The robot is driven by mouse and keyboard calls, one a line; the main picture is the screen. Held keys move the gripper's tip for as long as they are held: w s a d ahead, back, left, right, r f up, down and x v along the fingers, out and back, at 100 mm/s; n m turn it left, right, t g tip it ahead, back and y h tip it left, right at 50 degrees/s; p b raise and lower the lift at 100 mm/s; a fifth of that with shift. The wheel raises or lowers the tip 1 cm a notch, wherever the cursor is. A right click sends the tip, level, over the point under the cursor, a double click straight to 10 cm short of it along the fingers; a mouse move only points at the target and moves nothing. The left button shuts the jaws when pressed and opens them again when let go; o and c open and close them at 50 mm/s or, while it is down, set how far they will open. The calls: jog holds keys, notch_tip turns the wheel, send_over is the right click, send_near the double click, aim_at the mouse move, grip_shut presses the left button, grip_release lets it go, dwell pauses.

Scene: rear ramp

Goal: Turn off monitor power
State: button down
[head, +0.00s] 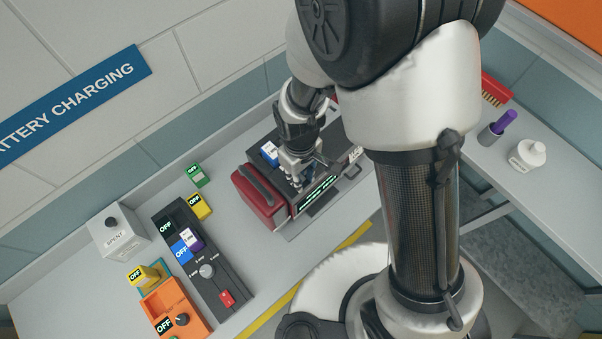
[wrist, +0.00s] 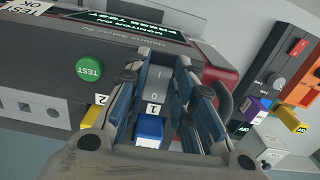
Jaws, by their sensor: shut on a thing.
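The monitor is a dark unit with red ends (head: 254,196) on the bench in the head view. Its lit display (wrist: 140,25) reads "MONITOR ON PRESS TEST" in the wrist view. A green TEST button (wrist: 89,68) is on the same face. My gripper (wrist: 167,62) is over the monitor and reaches down to it. Its fingers stand on both sides of a grey power switch plate (wrist: 158,88) marked with a line and 0. It appears shut on the power switch; the fingertips hide the contact. My gripper also shows in the head view (head: 298,178).
A blue block (wrist: 149,128) sits by label 1 and a yellow one by label 2. Left of the monitor stand a dark charger (head: 200,260), an orange unit (head: 172,308) and a grey SPENT box (head: 118,236). A purple-topped item and white bottle stand at right.

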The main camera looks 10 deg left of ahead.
jog(key=shift+w+a+r+g+h+p, duration=0.1)
jog(key=shift+a+r+g+h+p, duration=0.15)
jog(key=shift+g+h+p, duration=0.4)
jog(key=shift+w+h, duration=0.1)
jog(key=shift+h, duration=0.35)
jog(key=c, duration=1.4)
grip_release()
jog(key=shift+o, duration=0.2)
jog(key=v, duration=1.2)
jog(key=shift+w, duration=0.15)
